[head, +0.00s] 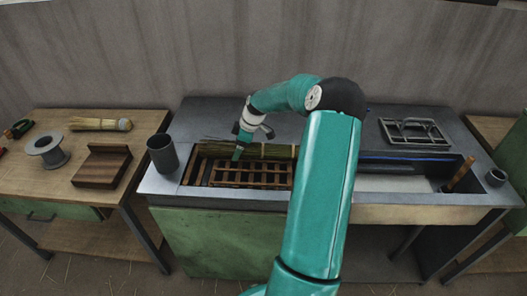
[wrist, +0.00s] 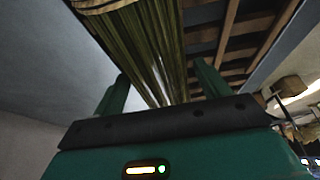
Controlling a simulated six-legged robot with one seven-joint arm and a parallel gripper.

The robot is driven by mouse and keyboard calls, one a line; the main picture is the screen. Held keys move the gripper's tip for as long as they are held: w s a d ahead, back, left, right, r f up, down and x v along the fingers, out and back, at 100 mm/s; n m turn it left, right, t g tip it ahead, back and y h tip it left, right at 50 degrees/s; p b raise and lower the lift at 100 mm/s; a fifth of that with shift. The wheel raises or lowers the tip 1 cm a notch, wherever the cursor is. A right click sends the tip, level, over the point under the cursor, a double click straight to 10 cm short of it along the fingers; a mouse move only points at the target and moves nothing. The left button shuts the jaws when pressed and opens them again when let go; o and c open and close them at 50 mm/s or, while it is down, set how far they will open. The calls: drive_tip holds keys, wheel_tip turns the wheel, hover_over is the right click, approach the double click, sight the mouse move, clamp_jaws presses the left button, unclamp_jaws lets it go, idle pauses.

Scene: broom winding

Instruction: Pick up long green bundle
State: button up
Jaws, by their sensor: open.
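The long green bundle (head: 270,151) of thin stalks lies along the back of the wooden slatted rack (head: 248,183) in the bench's sunken trough. In the wrist view the bundle (wrist: 140,45) shows green stalks with a pale tie at the top edge. My gripper (head: 239,147) is over the bundle's left part in the head view. In the wrist view my gripper (wrist: 161,80) is open, with one finger on each side of the stalks. I cannot tell whether either finger touches them. My arm hides the bundle's right end.
A dark cup (head: 162,154) stands left of the trough. The left table holds a spool (head: 47,150), a wooden block (head: 102,166) and a pale straw bundle (head: 100,124). A metal frame (head: 414,131) lies at the back right. A wooden handle (head: 460,173) stands in the right basin.

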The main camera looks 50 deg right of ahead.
drive_tip(key=c, duration=1.1)
drive_tip(key=shift+r, duration=0.1)
